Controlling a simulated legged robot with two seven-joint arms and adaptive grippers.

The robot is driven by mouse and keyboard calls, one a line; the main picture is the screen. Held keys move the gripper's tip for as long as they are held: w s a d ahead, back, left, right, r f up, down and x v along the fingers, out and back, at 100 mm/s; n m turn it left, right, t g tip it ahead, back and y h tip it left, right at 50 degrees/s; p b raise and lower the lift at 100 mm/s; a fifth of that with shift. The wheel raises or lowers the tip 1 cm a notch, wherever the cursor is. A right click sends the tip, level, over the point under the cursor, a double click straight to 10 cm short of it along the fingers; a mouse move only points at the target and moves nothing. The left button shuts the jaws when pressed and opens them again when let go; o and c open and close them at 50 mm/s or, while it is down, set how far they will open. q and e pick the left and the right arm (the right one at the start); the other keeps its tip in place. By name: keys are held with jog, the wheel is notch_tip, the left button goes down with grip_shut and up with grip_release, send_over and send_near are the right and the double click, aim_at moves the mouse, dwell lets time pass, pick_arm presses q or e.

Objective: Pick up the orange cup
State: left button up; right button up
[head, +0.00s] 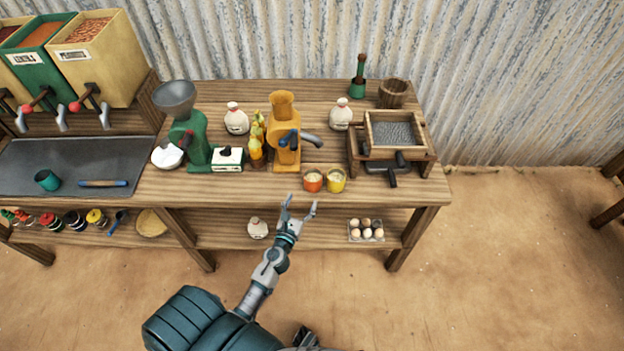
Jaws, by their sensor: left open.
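The orange cup (312,181) stands upright near the front edge of the wooden table, with something pale inside it. A yellow cup (336,181) stands close beside it on the right, also with pale contents. My left gripper (300,203) is open and empty, just in front of the table's edge and a little below and left of the orange cup in the picture. Its fingers point towards the table and do not appear to touch the cup. My right gripper is not in view.
The wooden table (232,188) also bears an orange machine (283,130) behind the cups and a framed sieve (394,133) to the right. A green grinder (196,140) stands left. The lower shelf holds eggs (366,229) and a small sack (257,228).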

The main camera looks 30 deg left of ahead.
aim_at(310, 185)
pick_arm(q)
jog(key=x, duration=0.5)
jog(key=shift+w+d, duration=0.15)
jog(key=shift+w, duration=0.05)
jog(key=x, duration=0.3)
jog(key=f+x, duration=0.1)
jog(key=x, duration=0.1)
jog(key=shift+w, duration=0.2)
jog(key=shift+s+r, duration=0.1)
jog(key=c, duration=1)
